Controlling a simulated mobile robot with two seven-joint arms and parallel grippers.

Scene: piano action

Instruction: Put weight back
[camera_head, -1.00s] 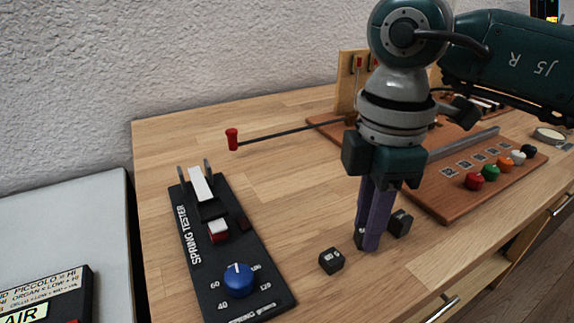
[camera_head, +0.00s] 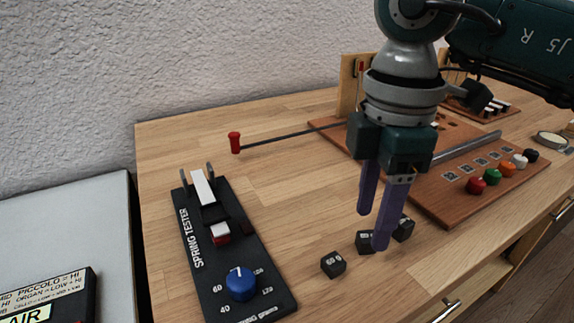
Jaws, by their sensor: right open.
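Several small black cube weights with white markings lie in a row on the wooden table: the left weight (camera_head: 333,264), the middle weight (camera_head: 364,241) and the right weight (camera_head: 404,229). My right gripper (camera_head: 372,231) has two purple fingers pointing down, spread apart and holding nothing. One finger partly covers the middle weight; I cannot tell how far above the table the fingertips are. The black spring tester (camera_head: 228,255), with a blue dial and a red-and-white block, lies to the left. My left gripper is not in view.
A reddish-brown board (camera_head: 460,205) with several coloured knobs lies at the right. A thin rod with a red end (camera_head: 234,142) reaches left over the table. A grey surface with a black box (camera_head: 55,297) is at lower left. The table between tester and weights is clear.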

